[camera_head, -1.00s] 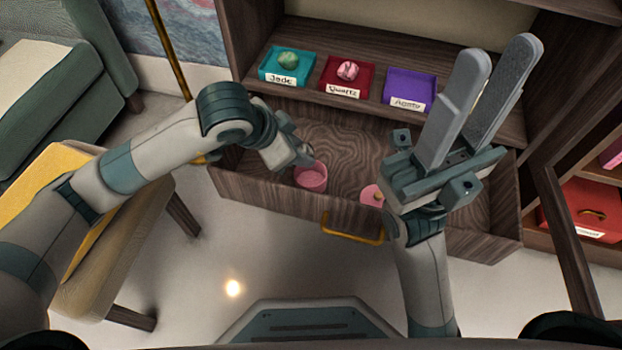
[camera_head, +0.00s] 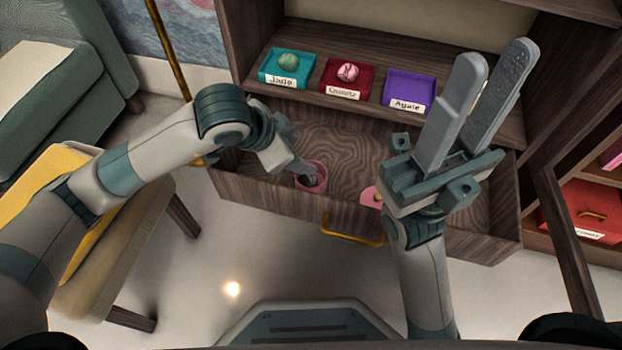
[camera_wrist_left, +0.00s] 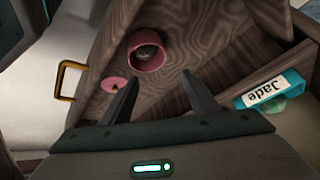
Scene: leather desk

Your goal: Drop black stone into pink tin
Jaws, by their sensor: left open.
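The pink tin (camera_head: 322,171) stands open inside the pulled-out drawer; it also shows in the left wrist view (camera_wrist_left: 134,63). A dark grey, rounded thing (camera_wrist_left: 147,52), which looks like the black stone, lies inside the tin in the left wrist view. My left gripper (camera_head: 303,166) is over the tin, pointing down, its fingers overlapping the rim in the head view. In the left wrist view my left gripper (camera_wrist_left: 160,78) has its fingers apart with nothing between them. My right gripper (camera_head: 494,58) points up, open and empty, in front of the drawer's right side.
A pink lid (camera_head: 369,196) lies in the drawer (camera_head: 350,140) right of the tin. Labelled trays stand on the shelf behind: Jade (camera_head: 270,72) and Quartz (camera_head: 331,84) hold stones, Agate (camera_head: 409,84) is empty. A gold handle (camera_head: 352,235) juts from the drawer front.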

